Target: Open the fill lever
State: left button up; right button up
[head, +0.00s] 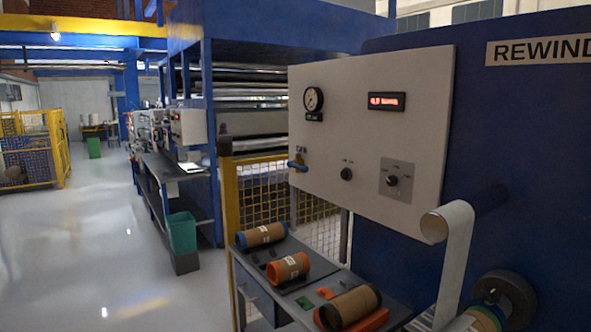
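A light grey control panel (372,130) is mounted on the blue machine at the right. At its lower left edge sits a small lever with a blue handle (297,165) and a brass-coloured fitting. The handle points sideways to the left, with a small dark label above it that I cannot read. I cannot tell for sure that this is the fill lever. A round gauge (313,99) is above it, and a red-lit display (387,101) is to the right of the gauge. Neither of my grippers is in view.
A black knob (346,174) and a selector switch (392,180) sit right of the lever. Below, a grey bench (290,299) holds cardboard rolls (288,267). A yellow mesh guard (262,195) stands behind it. A white film roll (447,222) juts out at right. Open floor (100,245) lies left.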

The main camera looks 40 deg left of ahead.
aim_at(304, 169)
jog(key=i+j, duration=0.15)
jog(key=j, duration=0.2)
jog(key=i+j, duration=0.15)
jog(key=j, duration=0.25)
jog(key=i+j, duration=0.15)
jog(key=j, duration=0.2)
jog(key=i+j, duration=0.15)
jog(key=j, duration=0.25)
jog(key=i+j, duration=0.15)
jog(key=j, duration=0.2)
jog(key=i+j, duration=0.15)
jog(key=j, duration=0.2)
jog(key=i+j, duration=0.15)
jog(key=j, duration=0.25)
